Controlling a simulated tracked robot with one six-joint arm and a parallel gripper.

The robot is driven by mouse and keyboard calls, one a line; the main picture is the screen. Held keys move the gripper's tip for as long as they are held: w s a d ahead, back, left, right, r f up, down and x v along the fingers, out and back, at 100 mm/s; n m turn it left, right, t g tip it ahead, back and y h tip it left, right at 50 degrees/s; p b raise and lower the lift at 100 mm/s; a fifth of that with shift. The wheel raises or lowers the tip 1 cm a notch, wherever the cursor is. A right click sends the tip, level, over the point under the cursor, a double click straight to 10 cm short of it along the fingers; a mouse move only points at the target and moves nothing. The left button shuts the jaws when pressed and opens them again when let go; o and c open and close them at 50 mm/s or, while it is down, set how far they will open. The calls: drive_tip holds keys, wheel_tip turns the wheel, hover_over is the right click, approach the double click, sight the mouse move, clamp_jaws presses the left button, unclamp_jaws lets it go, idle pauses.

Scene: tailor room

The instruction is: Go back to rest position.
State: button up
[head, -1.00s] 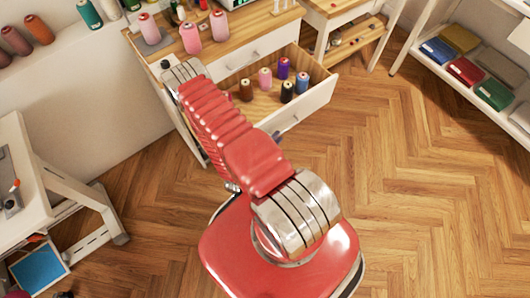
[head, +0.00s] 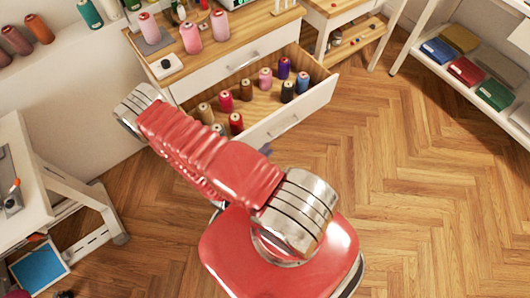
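My red ribbed arm rises from my red base at the bottom middle of the head view and reaches up and left to a silver joint. My gripper cannot be made out; the part of the arm beyond that joint is hidden. The open drawer (head: 318,98) of the wooden-topped cabinet (head: 205,80) is just beyond the arm. It holds several thread spools, among them a purple spool (head: 284,68), a blue spool (head: 302,83) and a red spool (head: 236,123). The arm hides part of the drawer's front left.
Pink spools (head: 191,38) stand on the cabinet top. A white table (head: 25,190) stands at the left, with a blue box (head: 38,268) below. A white shelf (head: 470,90) with folded cloths is at the upper right. The wooden floor (head: 430,200) at the right is clear.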

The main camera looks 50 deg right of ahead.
drive_tip(key=shift+s+a+r, duration=0.1)
drive_tip(key=shift+a, duration=0.2)
idle(0.6)
drive_tip(key=s+r+n+g, duration=0.2)
drive_tip(key=s+g, duration=0.2)
drive_tip(key=s, duration=0.2)
wheel_tip(320, 180, up, 8)
drive_tip(key=s+a+f+m+g+y, duration=0.1)
drive_tip(key=a+m+g, duration=0.2)
drive_tip(key=g, duration=0.2)
drive_tip(key=w+a+r+m+t+y, duration=0.2)
drive_tip(key=w+a+r+m+y, duration=0.15)
drive_tip(key=a+r+y, duration=0.55)
drive_tip(key=w+a+r+m+t+y, duration=0.15)
drive_tip(key=w+a+r+y, duration=0.35)
drive_tip(key=r, duration=0.8)
wheel_tip(320, 180, up, 19)
drive_tip(key=a+m+t, duration=0.2)
drive_tip(key=t, duration=0.6)
drive_tip(key=shift+s+a+m, duration=0.2)
drive_tip(key=shift+a+m, duration=0.1)
